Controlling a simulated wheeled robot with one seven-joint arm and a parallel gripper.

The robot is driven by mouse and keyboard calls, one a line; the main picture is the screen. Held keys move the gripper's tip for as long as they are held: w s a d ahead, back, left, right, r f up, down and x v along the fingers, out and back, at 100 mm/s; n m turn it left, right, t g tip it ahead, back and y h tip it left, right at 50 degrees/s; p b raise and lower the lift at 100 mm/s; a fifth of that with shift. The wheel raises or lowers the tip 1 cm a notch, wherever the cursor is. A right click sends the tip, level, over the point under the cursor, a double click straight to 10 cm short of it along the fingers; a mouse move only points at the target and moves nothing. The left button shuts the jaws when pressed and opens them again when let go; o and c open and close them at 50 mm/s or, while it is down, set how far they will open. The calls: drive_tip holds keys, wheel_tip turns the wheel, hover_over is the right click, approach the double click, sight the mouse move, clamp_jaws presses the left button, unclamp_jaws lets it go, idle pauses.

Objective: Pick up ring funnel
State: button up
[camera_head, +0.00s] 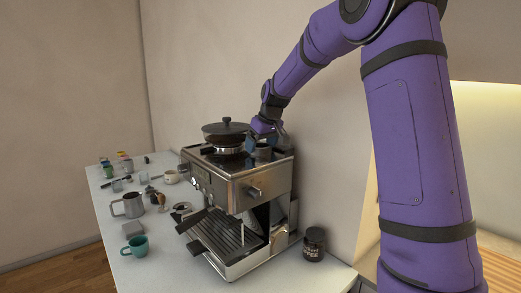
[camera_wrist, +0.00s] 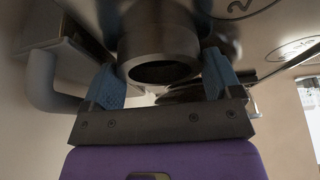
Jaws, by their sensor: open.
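The ring funnel, a dark grey open cylinder, stands on top of the espresso machine (camera_head: 262,180). In the head view the ring funnel (camera_head: 263,153) is at the machine's back right, just below my gripper (camera_head: 264,138). In the wrist view the ring funnel (camera_wrist: 165,45) shows its dark round opening between the two blue fingers. My gripper (camera_wrist: 163,78) is open, with one finger on each side of the funnel. I cannot tell whether either finger touches it.
A dark lidded pan (camera_head: 226,130) sits on the machine close to the left of my gripper. A coffee jar (camera_head: 314,243) stands on the counter at right. A metal pitcher (camera_head: 128,206), a teal cup (camera_head: 136,246) and several small items crowd the left counter. The wall is close behind.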

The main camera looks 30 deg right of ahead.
drive_tip(key=c, duration=0.5)
drive_tip(key=shift+r, duration=0.1)
drive_tip(key=shift+c, duration=0.2)
